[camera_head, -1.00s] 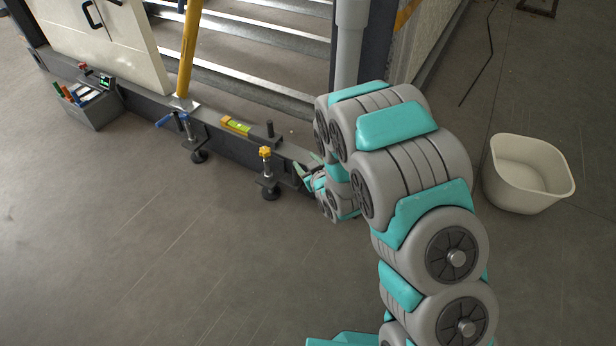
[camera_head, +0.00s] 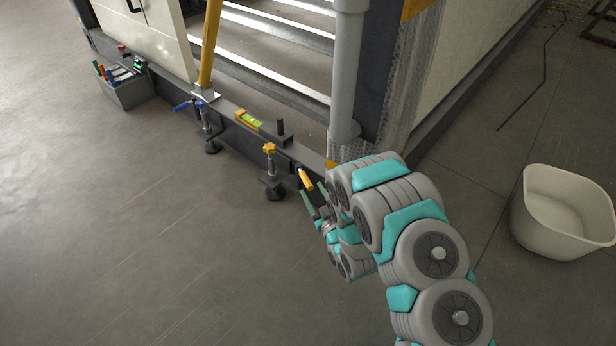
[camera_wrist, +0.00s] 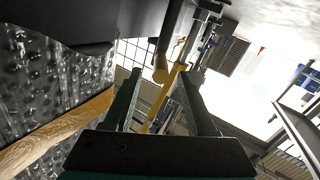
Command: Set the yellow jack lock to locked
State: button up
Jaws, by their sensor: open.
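A yellow lever handle (camera_head: 305,179) sticks out of the dark frame beam, right of the yellow-knobbed jack (camera_head: 269,149). I take this handle to be the yellow jack lock; it hangs tilted down to the right. My gripper (camera_head: 315,196) is just below the handle, its fingers open and pointing up at it. In the wrist view a yellow rounded handle end (camera_wrist: 160,70) shows beyond the open fingers of my gripper (camera_wrist: 160,88), between them. I cannot tell whether a finger touches it. The lock's base is partly hidden.
A spirit level (camera_head: 249,120) and a dark upright peg (camera_head: 280,128) are on the beam. A blue-handled jack (camera_head: 205,125) stands left, with a tool box (camera_head: 128,92) beyond. A white tub (camera_head: 562,215) is at right. The floor at front left is clear.

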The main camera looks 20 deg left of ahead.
aim_at(306, 180)
jog(key=shift+w+a+r+p, duration=0.3)
jog(key=shift+a+r+p, duration=0.1)
jog(key=shift+p, duration=0.1)
jog(key=shift+f+b+x, duration=0.15)
jog(key=shift+b+x, duration=0.15)
jog(key=shift+x, duration=1.05)
jog(key=shift+f+b+x, duration=0.2)
jog(key=shift+b+x, duration=0.05)
jog(key=shift+x, duration=1.05)
grip_shut()
